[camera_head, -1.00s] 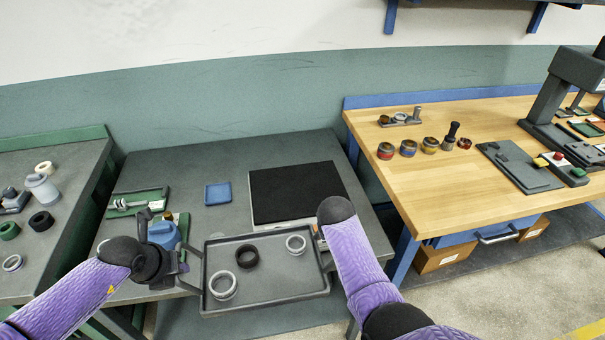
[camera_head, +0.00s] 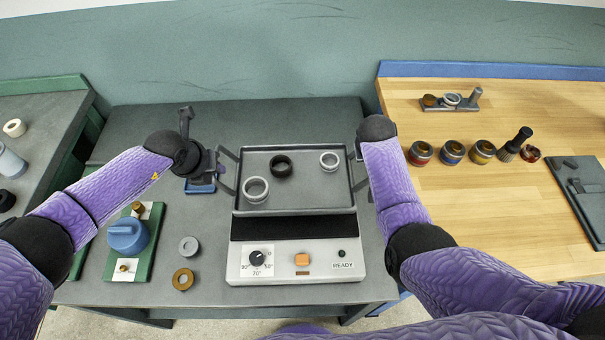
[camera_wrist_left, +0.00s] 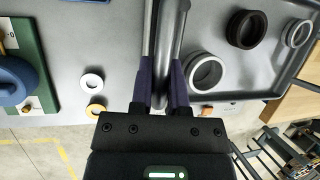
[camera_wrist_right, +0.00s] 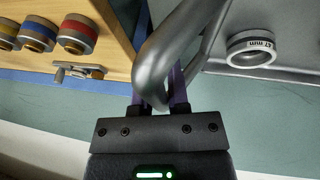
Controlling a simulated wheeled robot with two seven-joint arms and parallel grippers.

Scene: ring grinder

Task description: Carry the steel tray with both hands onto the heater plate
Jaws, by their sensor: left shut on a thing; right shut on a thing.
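The steel tray (camera_head: 300,198) is a shallow dark grey tray holding two light grey rings (camera_head: 256,189) (camera_head: 329,161) and a black ring (camera_head: 281,166). In the head view it covers the back part of the heater plate (camera_head: 270,228); whether it touches the plate is unclear. The plate's black front strip and white control panel show below it. My left gripper (camera_wrist_left: 163,88) is shut on the tray's left handle. My right gripper (camera_wrist_right: 160,92) is shut on the right handle; in the head view its fingers are mostly hidden behind my arm.
A green board with a blue round part (camera_head: 128,234) lies left of the heater, with a grey ring (camera_head: 188,246) and a brass ring (camera_head: 183,279). A blue dish (camera_head: 201,187) lies partly under my left gripper. The wooden bench (camera_head: 450,210) stands close at the right.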

